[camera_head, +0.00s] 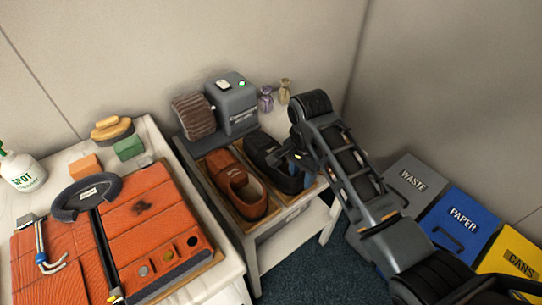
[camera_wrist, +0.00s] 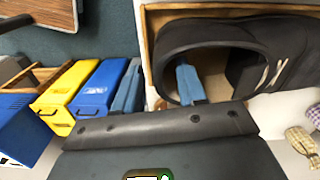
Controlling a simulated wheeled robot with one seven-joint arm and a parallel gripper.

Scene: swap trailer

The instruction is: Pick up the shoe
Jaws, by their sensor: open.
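Two shoes lie in shallow wooden trays on the small bench: a brown shoe (camera_head: 236,183) on the left and a black shoe (camera_head: 268,158) beside it. My gripper (camera_head: 287,158) is over the black shoe and partly hides it in the head view. In the wrist view the black shoe (camera_wrist: 275,45) lies with its opening towards my gripper (camera_wrist: 158,87). The jaws are open. One blue fingertip appears at the shoe's opening, the other beyond its heel end. I cannot tell how deep the fingertips are or whether they touch it.
A grey machine (camera_head: 233,105) and a brown brush block (camera_head: 194,117) stand behind the shoes, with small pouches (camera_head: 284,92) alongside. Waste (camera_head: 412,183), paper (camera_head: 463,222) and cans (camera_head: 512,256) bins stand right. A table with an orange panel (camera_head: 150,205) is at left.

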